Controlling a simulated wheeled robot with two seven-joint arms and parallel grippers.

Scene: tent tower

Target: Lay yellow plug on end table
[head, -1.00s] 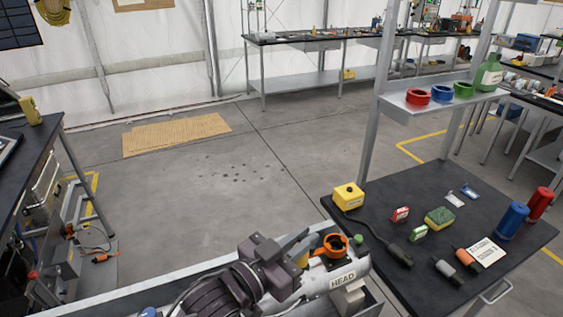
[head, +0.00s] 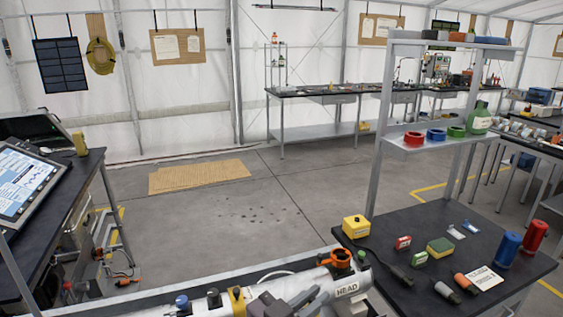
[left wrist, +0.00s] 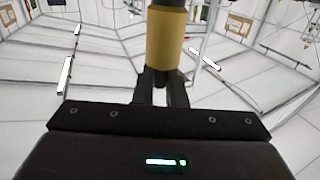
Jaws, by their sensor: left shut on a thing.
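A yellow cylinder with a dark end, matching the yellow plug (left wrist: 165,40), is between the fingers of my left gripper (left wrist: 163,85) in the left wrist view. The left gripper is shut on it. My right gripper is not in view.
The right table carries a yellow box (head: 356,226), a sponge (head: 440,247), a blue cylinder (head: 508,248), a red cylinder (head: 533,235) and small parts. A shelf (head: 425,143) with coloured rings rises behind. A bench with a screen (head: 28,183) is left. Open floor lies between.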

